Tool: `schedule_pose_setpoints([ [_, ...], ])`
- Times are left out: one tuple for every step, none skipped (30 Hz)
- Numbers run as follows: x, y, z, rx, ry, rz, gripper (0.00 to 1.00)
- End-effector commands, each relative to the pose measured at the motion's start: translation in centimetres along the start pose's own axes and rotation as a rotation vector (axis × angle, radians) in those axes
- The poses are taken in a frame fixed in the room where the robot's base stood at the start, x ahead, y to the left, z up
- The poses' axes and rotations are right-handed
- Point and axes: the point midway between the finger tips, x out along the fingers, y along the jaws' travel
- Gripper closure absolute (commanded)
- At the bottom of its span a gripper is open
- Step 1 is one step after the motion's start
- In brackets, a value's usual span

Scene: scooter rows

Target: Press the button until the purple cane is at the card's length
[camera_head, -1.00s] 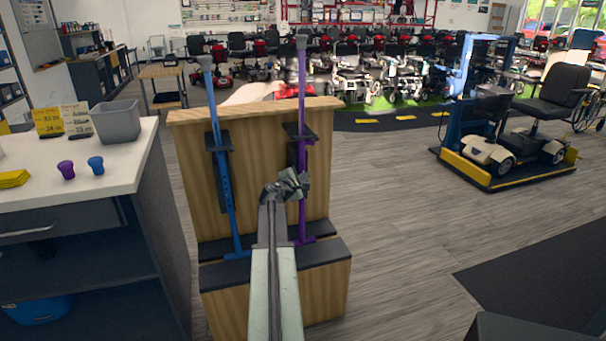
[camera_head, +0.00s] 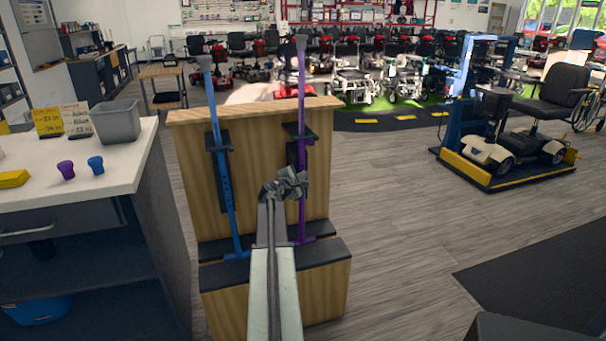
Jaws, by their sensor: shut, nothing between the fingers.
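The purple cane (camera_head: 301,90) stands upright in the right side of a wooden stand (camera_head: 265,147), held by a dark bracket. A blue cane (camera_head: 222,160) stands slightly tilted in the left side. My gripper (camera_head: 292,184) is shut and empty, at the lower shaft of the purple cane and overlapping it in the picture. I cannot tell whether it touches the shaft. The button is hidden or too small to make out. Two cards, a yellow one (camera_head: 47,122) and a cream one (camera_head: 76,117), stand on the counter; their print is too small to read surely.
A scooter on a platform (camera_head: 490,178) stands at right. The floor between is clear.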

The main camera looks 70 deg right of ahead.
Motion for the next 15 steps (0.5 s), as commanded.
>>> schedule_pose_setpoints([
  [0.06,0.06,-0.06,0.0,0.0,0.0,1.0],
  [0.09,0.08,-0.08,0.0,0.0,0.0,1.0],
  [0.12,0.1,-0.1,0.0,0.0,0.0,1.0],
  [0.14,0.12,-0.12,0.0,0.0,0.0,1.0],
  [0.17,0.14,-0.15,0.0,0.0,0.0,1.0],
  [0.2,0.17,-0.17,0.0,0.0,0.0,1.0],
  [0.23,0.19,-0.2,0.0,0.0,0.0,1.0],
  [0.25,0.21,-0.22,0.0,0.0,0.0,1.0],
  [0.28,0.23,-0.24,0.0,0.001,0.0,1.0],
  [0.31,0.25,-0.26,0.0,0.0,0.0,1.0],
  [0.33,0.27,-0.28,0.0,0.001,0.001,1.0],
  [0.37,0.3,-0.31,0.0,0.001,0.001,1.0],
  [0.4,0.33,-0.33,0.0,0.001,0.001,1.0],
  [0.43,0.35,-0.36,0.0,0.001,0.001,1.0],
  [0.46,0.39,-0.39,0.0,0.001,0.001,1.0],
])
